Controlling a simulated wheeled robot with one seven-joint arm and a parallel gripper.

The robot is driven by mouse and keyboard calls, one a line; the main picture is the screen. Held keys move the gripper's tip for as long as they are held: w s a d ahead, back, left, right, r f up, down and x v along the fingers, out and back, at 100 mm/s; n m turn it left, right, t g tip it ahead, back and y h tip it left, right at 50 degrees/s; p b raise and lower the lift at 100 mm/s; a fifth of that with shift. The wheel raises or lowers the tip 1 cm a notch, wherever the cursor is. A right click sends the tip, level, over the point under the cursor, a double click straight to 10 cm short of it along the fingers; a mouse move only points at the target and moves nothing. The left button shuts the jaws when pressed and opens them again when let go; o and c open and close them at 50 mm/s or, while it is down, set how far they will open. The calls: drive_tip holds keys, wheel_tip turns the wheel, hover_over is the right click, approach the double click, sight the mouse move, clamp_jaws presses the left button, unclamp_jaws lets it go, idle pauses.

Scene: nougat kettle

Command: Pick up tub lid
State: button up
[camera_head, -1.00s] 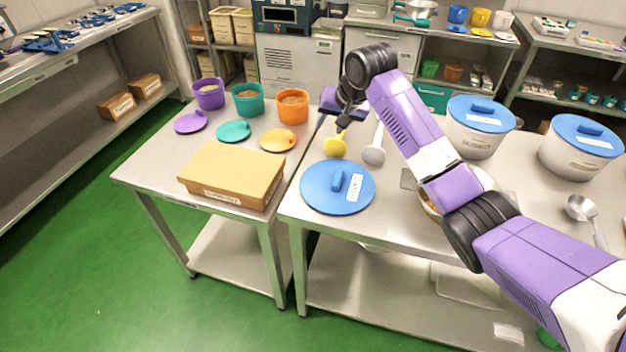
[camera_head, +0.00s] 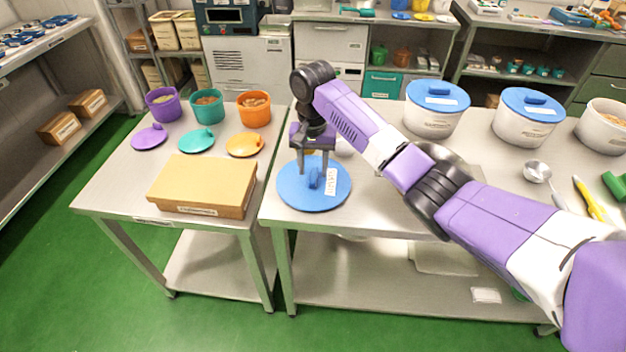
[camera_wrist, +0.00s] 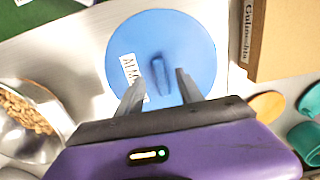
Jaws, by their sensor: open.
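A round blue tub lid (camera_head: 300,197) with a raised bar handle and a white label lies flat near the left front corner of the right steel table. It also shows in the wrist view (camera_wrist: 190,45), with its handle (camera_wrist: 160,75) in the middle. My gripper (camera_head: 314,170) is open above the lid, pointing down, with its fingers on either side of the handle as the head camera sees it. In the wrist view the open fingers (camera_wrist: 158,88) frame the near end of the handle. I cannot tell whether the fingertips touch the lid. Nothing is held.
A closed cardboard box (camera_head: 203,183) lies left of the lid on the left table, near small orange (camera_head: 244,145), teal (camera_head: 197,141) and purple (camera_head: 150,137) lids. Two blue-lidded white tubs (camera_head: 435,107) (camera_head: 528,117) stand farther right. A bowl of nuts (camera_wrist: 28,118) is near my gripper.

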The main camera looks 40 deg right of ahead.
sight(313, 177)
drive_tip(key=shift+f, duration=1.65)
clamp_jaws()
drive_tip(key=shift+r, duration=0.15)
